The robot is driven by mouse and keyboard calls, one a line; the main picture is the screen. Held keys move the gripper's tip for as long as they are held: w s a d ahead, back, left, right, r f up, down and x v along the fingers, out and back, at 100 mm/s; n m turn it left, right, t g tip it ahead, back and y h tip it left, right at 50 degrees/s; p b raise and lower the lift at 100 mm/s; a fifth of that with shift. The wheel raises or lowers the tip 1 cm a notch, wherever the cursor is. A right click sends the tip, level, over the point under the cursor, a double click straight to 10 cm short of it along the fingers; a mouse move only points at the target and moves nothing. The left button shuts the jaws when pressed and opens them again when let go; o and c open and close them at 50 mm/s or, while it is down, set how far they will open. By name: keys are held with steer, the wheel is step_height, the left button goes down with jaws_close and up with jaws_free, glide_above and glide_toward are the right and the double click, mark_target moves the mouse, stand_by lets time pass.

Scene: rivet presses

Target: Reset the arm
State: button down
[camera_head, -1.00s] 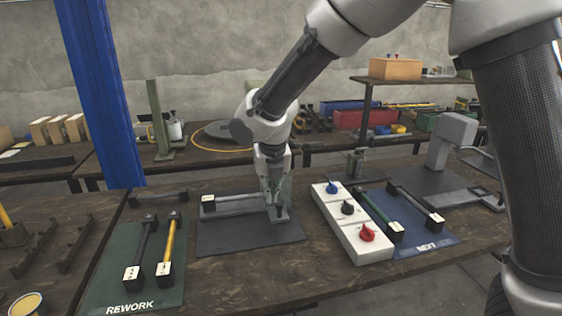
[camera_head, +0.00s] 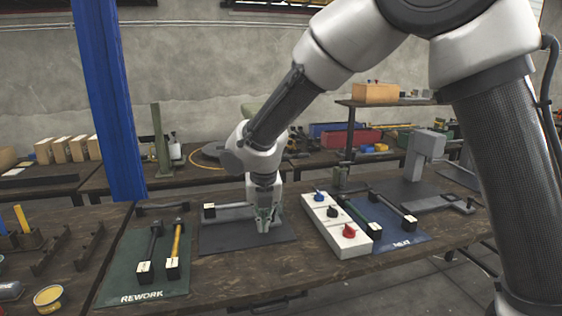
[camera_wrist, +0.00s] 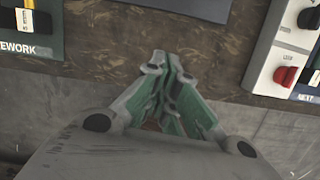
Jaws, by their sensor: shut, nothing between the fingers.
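My arm reaches forward from the upper right in the head view, bent at the elbow. My gripper (camera_head: 265,222) hangs pointing down over the front part of the dark grey mat (camera_head: 235,240) at the middle of the bench. In the wrist view my gripper (camera_wrist: 172,75) shows its green-lined fingers closed together with nothing held. Below and beyond them I see the brown bench top (camera_wrist: 110,55) and its front edge.
A green REWORK mat (camera_head: 125,290) with black and yellow tools lies left. Right stand a white control box (camera_head: 350,245) with blue, black and red knobs, a blue NEXT mat (camera_head: 410,240) and a grey press (camera_head: 428,150). A blue post (camera_head: 112,100) rises behind left.

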steer(key=s+d+r+n, duration=0.4)
steer(key=s+d+n, duration=0.3)
steer(key=d+n, duration=0.4)
steer(key=s+d+r+n+t, duration=0.1)
steer(key=s+d+r+n, duration=0.4)
steer(key=d, duration=1.1)
steer(key=s+d+r+n, duration=0.5)
steer(key=s+d+n, duration=0.5)
steer(key=d+n, duration=0.4)
steer(key=n, duration=0.4)
steer(key=shift+s+r+t+h, duration=0.15)
steer(key=shift+r+t+h, duration=0.1)
steer(key=shift+t+h, duration=0.05)
steer(key=shift+d, duration=0.1)
steer(key=c, duration=2.2)
jaws_free()
